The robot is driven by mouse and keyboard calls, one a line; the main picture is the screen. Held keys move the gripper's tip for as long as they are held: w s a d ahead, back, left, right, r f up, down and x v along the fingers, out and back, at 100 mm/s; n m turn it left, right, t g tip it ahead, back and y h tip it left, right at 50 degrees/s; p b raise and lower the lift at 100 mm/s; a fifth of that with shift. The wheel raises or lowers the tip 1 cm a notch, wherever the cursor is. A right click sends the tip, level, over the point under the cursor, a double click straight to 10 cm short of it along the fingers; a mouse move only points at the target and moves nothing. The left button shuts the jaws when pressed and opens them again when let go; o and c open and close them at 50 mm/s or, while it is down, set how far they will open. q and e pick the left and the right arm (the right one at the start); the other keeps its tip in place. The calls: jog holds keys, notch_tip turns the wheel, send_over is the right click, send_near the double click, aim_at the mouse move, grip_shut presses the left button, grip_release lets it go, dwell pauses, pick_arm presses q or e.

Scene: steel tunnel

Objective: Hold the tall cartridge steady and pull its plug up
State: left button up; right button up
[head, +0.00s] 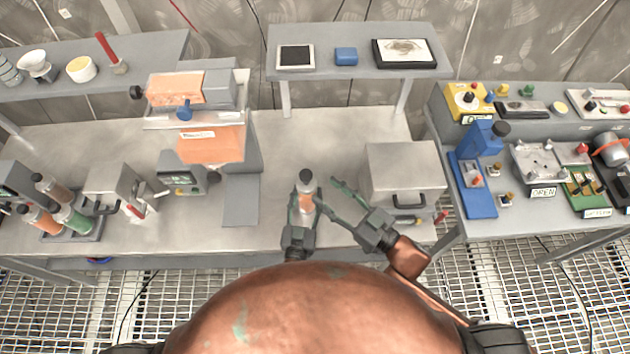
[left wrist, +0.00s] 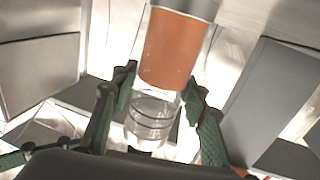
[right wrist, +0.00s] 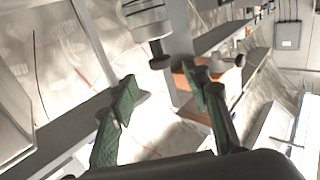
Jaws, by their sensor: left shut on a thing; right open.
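The tall cartridge (head: 305,196), a clear tube with orange filling and a dark top, stands upright near the bench's front edge. Its dark plug (head: 306,176) shows at the upper end in the head view. My left gripper (head: 300,228) is shut on the cartridge from the front; in the left wrist view its green fingers flank the clear lower part of the tube (left wrist: 168,55). My right gripper (head: 326,191) is open just right of the cartridge, fingers spread. In the right wrist view nothing clearly sits between its fingers (right wrist: 163,87); which part there is the plug, I cannot tell.
A grey box with a handle (head: 405,178) stands close to the right of my right gripper. An orange-and-grey press (head: 210,145) stands to the left. A rack of cartridges (head: 85,228) is at far left. Bare bench (head: 275,145) lies behind the cartridge.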

jog(key=v, duration=0.3)
jog(key=shift+s+d, duration=0.15)
jog(key=shift+s, duration=0.05)
pick_arm(q)
jog(key=o, duration=1.4)
